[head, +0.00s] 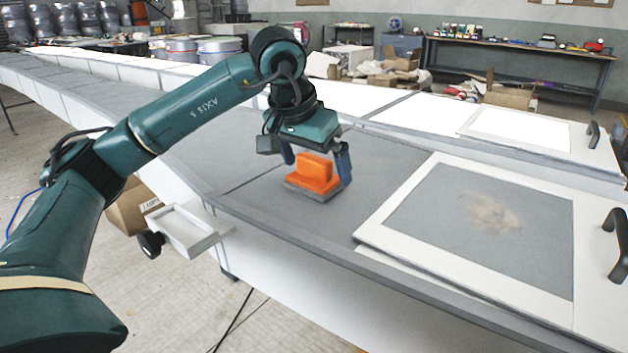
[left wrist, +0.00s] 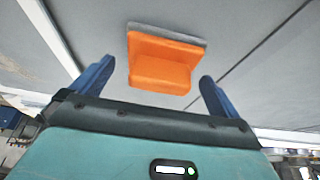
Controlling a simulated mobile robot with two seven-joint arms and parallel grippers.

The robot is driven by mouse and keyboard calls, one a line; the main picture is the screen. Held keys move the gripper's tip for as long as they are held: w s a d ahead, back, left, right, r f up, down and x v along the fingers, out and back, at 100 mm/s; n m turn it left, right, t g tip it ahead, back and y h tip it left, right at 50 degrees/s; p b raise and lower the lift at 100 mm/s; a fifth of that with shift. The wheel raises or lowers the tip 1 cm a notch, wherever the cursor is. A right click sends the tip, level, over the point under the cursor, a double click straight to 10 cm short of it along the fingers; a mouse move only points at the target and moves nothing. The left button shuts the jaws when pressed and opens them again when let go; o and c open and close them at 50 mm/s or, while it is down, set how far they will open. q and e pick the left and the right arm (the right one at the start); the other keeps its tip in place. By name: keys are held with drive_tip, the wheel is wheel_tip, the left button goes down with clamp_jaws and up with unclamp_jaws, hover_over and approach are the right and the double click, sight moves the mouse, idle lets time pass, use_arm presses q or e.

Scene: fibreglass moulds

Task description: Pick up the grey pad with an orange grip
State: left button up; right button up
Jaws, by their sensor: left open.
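The grey pad with an orange grip (head: 315,176) rests on the grey mould surface (head: 240,146), its grey layer underneath. It also shows in the left wrist view (left wrist: 162,62), a little beyond and between the finger tips. My left gripper (head: 318,168) is open above the pad, with one blue finger on either side of the orange grip. In the left wrist view the left gripper's blue fingers (left wrist: 156,80) stand apart, with gaps to the grip on both sides. My right gripper is not in view.
A white-framed panel (head: 400,205) with a dusty patch lies right of the pad, with a black handle (head: 617,243) at its right. A small white tray (head: 187,229) juts from the mould's near edge. The grey surface behind the pad is clear.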

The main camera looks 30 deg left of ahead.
use_arm(q)
drive_tip(key=shift+x, duration=1)
drive_tip(key=c, duration=0.9)
